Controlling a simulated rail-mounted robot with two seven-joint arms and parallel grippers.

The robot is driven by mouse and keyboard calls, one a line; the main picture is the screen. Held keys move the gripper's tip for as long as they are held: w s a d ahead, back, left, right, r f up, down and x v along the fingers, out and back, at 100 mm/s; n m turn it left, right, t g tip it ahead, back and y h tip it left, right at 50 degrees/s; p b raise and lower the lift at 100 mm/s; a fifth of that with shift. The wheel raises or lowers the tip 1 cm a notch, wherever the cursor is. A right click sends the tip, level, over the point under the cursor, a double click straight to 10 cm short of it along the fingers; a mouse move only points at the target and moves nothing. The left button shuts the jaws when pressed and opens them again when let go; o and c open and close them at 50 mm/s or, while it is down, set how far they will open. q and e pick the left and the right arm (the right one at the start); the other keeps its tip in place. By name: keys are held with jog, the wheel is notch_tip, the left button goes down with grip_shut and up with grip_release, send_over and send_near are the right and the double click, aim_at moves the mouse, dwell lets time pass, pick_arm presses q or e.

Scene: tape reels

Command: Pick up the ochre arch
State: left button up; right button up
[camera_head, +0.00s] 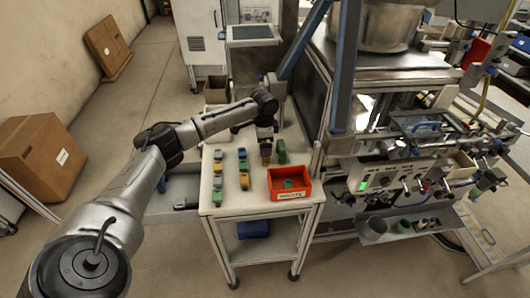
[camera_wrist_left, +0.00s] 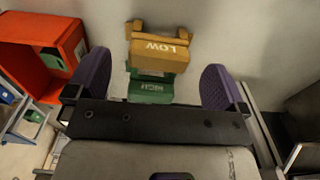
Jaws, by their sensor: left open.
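The ochre arch (camera_wrist_left: 160,54), marked LOW, lies on the pale table top in the left wrist view, with its two legs toward the top of the picture. A green piece (camera_wrist_left: 151,88) marked HIGH sits right beside it, nearer my gripper's palm. My left gripper (camera_wrist_left: 157,78) is open, its purple fingers on either side of the two pieces with gaps at both sides. In the head view my left gripper (camera_head: 266,150) points down over the table, and I cannot make out the ochre arch clearly there. A green piece (camera_head: 281,152) shows just right of it. My right gripper is not in view.
An orange-red bin (camera_head: 271,190) with a green piece inside stands at the table's front right; it also shows in the left wrist view (camera_wrist_left: 73,42). Several small coloured blocks (camera_head: 243,172) stand in rows to the left. A machine frame (camera_head: 345,70) rises close on the right.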

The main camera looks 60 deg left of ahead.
pick_arm(q)
notch_tip(320, 180, down, 5)
jog(key=shift+w+d+f+b, duration=0.1)
jog(key=shift+b, duration=0.35)
jog(key=c, duration=1.1)
jog(key=shift+r, duration=0.2)
